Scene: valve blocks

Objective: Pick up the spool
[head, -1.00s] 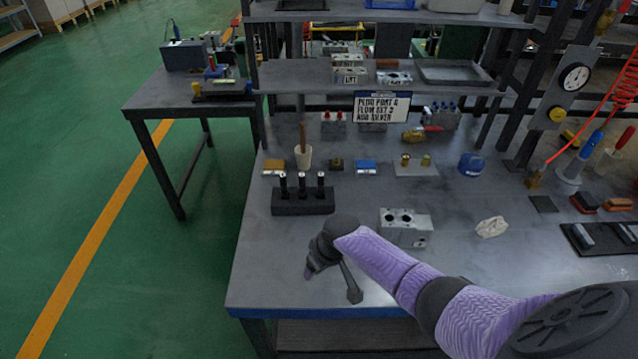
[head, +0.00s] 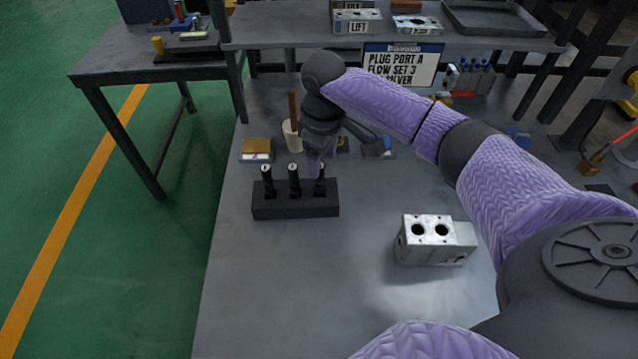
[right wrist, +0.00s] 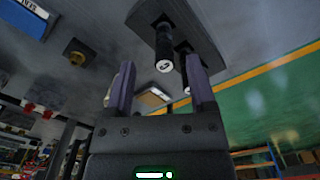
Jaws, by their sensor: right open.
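Three black spools with pale tops stand upright in a dark rack (head: 295,210): a left spool (head: 267,182), a middle spool (head: 294,180) and a right spool (head: 321,187). My right gripper (head: 316,168) points down at the right spool and partly hides its top. In the right wrist view, the open jaws (right wrist: 160,82) have the nearest spool (right wrist: 163,45) lined up in the gap between the fingertips. Whether the fingers reach around it is unclear. Another spool (right wrist: 184,72) shows partly behind one finger. My left gripper is not in view.
A silver valve block (head: 431,240) with two dark bores stands right of the rack. A cream cup (head: 291,138) and a tan-topped block (head: 256,150) stand behind the rack. A sign (head: 401,66) hangs from the shelf. The bench in front of the rack is clear.

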